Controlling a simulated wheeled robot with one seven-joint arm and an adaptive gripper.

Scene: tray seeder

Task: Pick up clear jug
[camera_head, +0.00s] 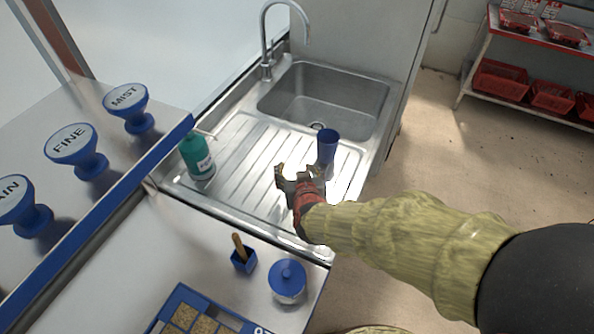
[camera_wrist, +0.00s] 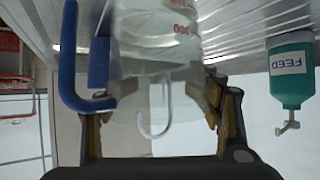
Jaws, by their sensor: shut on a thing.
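The clear jug (camera_wrist: 160,48) is see-through with red markings and shows in the wrist view between the two fingers of my gripper (camera_wrist: 158,98). A blue hooked part (camera_wrist: 68,62), which looks like its handle, is at its left. My gripper (camera_head: 297,180) is shut on the jug, over the ribbed steel drainboard (camera_head: 240,170). In the head view the jug is hard to make out against the steel. I cannot tell whether its base touches the drainboard.
A dark blue cup (camera_head: 327,147) stands close to the right of my gripper. A green bottle (camera_head: 197,157), labelled FEED in the wrist view (camera_wrist: 290,70), stands to the left. The sink (camera_head: 325,95) and tap lie behind. A blue-lidded pot (camera_head: 287,282) is on the front counter.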

